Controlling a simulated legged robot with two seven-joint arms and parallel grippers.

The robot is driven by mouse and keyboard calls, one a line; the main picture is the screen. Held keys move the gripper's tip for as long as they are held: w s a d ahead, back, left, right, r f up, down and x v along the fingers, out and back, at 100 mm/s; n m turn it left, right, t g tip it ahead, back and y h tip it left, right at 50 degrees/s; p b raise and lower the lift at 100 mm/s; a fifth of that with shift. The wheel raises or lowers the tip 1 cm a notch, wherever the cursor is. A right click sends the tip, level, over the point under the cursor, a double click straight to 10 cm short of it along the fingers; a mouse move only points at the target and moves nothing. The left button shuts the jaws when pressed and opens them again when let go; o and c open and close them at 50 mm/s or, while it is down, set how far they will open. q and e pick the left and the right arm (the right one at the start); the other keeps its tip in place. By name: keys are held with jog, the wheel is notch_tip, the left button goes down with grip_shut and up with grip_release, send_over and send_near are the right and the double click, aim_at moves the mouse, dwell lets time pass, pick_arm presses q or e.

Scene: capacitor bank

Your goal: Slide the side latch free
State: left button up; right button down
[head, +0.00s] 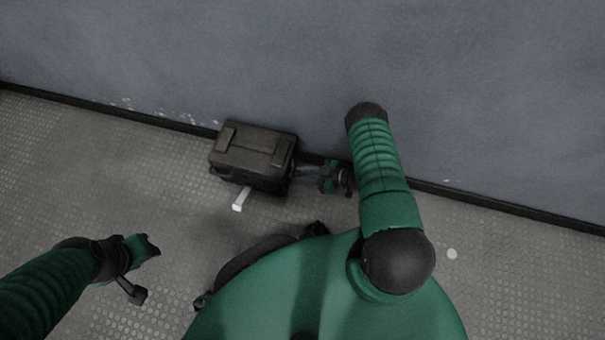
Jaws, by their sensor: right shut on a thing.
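A dark, boxy case (255,150) stands on the floor against the wall, a little left of centre. A pale lever or handle (241,199) sticks out from its near lower side. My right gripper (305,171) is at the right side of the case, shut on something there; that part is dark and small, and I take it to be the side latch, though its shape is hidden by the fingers. My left gripper (146,265) is at the lower left, away from the case; its fingers are too dark to read.
A grey wall (290,60) runs behind the case, with a dark skirting strip (500,208) along its foot. The studded metal floor (110,170) is clear to the left of the case.

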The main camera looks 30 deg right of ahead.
dwell(0.7)
jog(key=shift+s+a+p, duration=0.95)
jog(key=shift+a, duration=0.15)
jog(key=c, duration=1.2)
grip_release()
